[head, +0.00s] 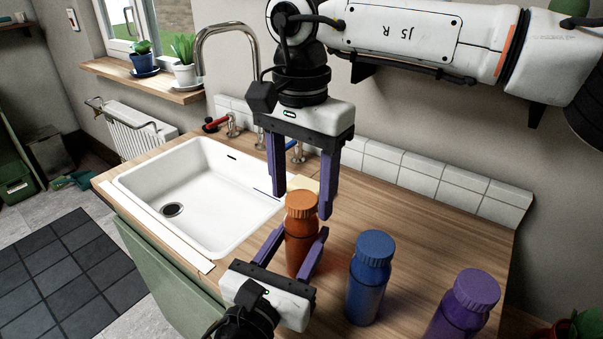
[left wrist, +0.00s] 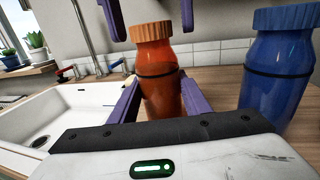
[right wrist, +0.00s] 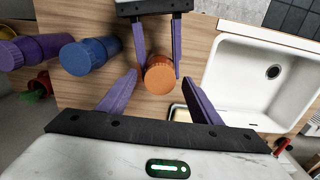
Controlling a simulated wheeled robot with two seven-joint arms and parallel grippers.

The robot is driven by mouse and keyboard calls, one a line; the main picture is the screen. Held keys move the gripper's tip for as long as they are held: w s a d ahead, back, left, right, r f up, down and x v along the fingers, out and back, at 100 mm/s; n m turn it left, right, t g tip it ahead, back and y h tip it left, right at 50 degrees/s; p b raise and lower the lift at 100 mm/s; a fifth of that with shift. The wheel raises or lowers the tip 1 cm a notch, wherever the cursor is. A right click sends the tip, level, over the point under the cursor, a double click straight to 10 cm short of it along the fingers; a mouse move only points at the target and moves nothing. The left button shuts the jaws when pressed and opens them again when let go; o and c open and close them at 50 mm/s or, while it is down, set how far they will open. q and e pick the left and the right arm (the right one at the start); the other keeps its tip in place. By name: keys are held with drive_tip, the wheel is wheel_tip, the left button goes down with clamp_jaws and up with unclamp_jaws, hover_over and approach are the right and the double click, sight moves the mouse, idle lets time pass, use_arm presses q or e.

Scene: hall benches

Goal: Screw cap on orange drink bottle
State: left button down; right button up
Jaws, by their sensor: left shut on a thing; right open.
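The orange bottle (head: 300,246) stands upright on the counter with its orange cap (head: 301,203) sitting on its top. My left gripper (head: 300,258) is shut on the bottle's body from the front, and the left wrist view shows its fingers on both sides of the orange bottle (left wrist: 163,92). My right gripper (head: 299,200) points down from above, open, with its fingertips on either side of the cap and apart from it. In the right wrist view the cap (right wrist: 160,75) lies between the open fingers. Whether the cap is tight cannot be told.
A blue bottle (head: 369,277) stands to the right of the orange one, and a purple bottle (head: 465,305) farther right. A white sink (head: 188,180) with a faucet (head: 228,45) is at the left.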

drive_tip(key=c, duration=1.1)
drive_tip(key=m, duration=0.4)
drive_tip(key=shift+m, duration=0.3)
drive_tip(key=m, duration=0.6)
drive_tip(key=shift+f, duration=0.1)
drive_tip(key=m, duration=0.6)
drive_tip(key=shift+m, duration=0.3)
drive_tip(key=m, duration=0.7)
drive_tip(key=o, duration=1.1)
